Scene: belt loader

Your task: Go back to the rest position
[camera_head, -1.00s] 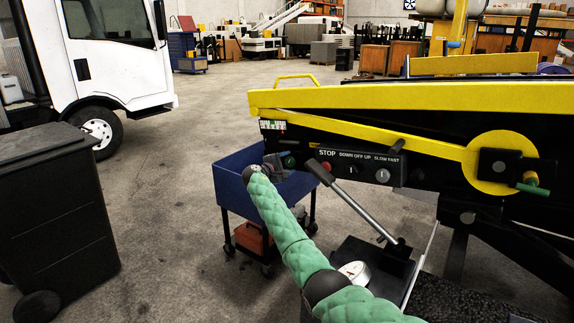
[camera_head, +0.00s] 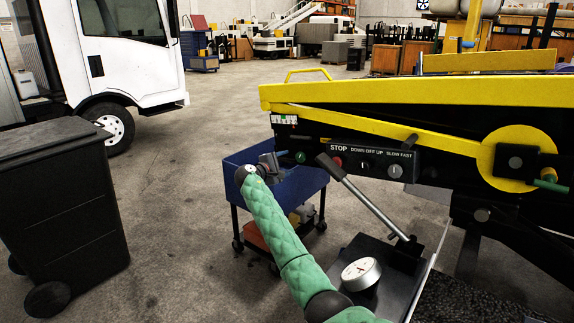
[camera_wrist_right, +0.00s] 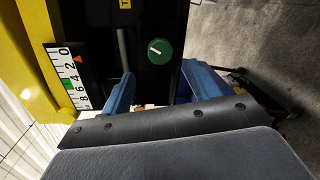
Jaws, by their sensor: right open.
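My right gripper (camera_head: 268,163) is in the head view at the end of my green padded arm, beside the left end of the control panel. It is open and empty. The right wrist view shows its two blue fingers (camera_wrist_right: 160,85) spread apart. A round green knob (camera_wrist_right: 159,50) with a white mark lies beyond the gap between them, apart from the fingers. The same green knob (camera_head: 300,157) shows in the head view just right of the gripper. My left gripper is not in view.
The belt loader's yellow beam (camera_head: 420,95) and control panel (camera_head: 372,162) stand on the right, with a black-handled lever (camera_head: 365,205) and a gauge (camera_head: 361,272) in front. A blue cart (camera_head: 300,190) stands behind my arm. A black bin (camera_head: 65,210) is left, with clear floor between.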

